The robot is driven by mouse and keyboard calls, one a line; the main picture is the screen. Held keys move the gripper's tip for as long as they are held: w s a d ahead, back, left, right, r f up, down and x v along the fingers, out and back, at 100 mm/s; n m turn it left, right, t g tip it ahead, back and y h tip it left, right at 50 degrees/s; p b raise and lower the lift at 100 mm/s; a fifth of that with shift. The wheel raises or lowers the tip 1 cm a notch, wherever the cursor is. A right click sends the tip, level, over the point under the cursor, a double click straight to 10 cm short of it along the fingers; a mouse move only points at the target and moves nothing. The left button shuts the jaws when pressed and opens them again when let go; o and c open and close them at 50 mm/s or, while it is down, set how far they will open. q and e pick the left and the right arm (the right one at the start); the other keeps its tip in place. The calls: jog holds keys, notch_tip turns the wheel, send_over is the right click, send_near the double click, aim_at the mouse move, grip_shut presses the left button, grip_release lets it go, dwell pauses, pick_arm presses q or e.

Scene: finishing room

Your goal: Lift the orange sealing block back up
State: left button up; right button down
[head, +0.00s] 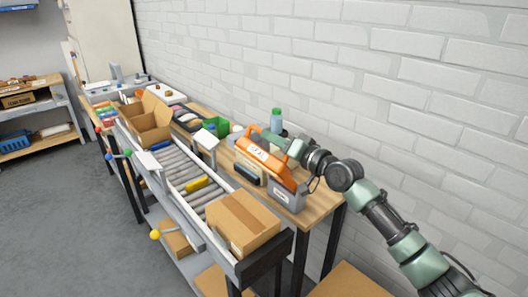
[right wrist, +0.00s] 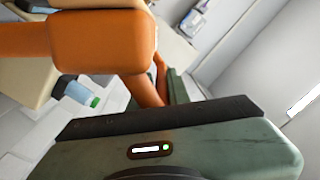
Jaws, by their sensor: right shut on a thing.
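The orange sealing block (head: 262,153), with a white label on its front, is on the wooden bench in the head view. It sits slanted above a grey base (head: 287,194); I cannot tell whether the two touch. My right gripper (head: 292,147) is at the upper right of the block, shut on its orange handle. In the right wrist view the orange block (right wrist: 102,42) fills the upper left, close in front of the green gripper body. The fingertips are mostly hidden there. My left gripper is not in view.
A green-capped bottle (head: 276,119) stands behind the block, near the white brick wall. A closed cardboard box (head: 240,222) sits at the near end of the roller conveyor (head: 187,172). An open box (head: 148,120) is farther along. Shelves stand at the far left.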

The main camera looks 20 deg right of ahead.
jog(key=d, duration=0.1)
jog(key=d+r+m+b, duration=0.1)
jog(key=shift+w+d+r, duration=0.1)
jog(key=shift+w+d, duration=0.2)
jog(key=shift+w, duration=0.1)
jog(key=shift+r, duration=0.1)
jog(key=c, duration=1.4)
grip_release()
jog(key=b+v, duration=0.2)
jog(key=v, duration=0.5)
jog(key=shift+s+d, duration=0.2)
jog(key=shift+s, duration=0.15)
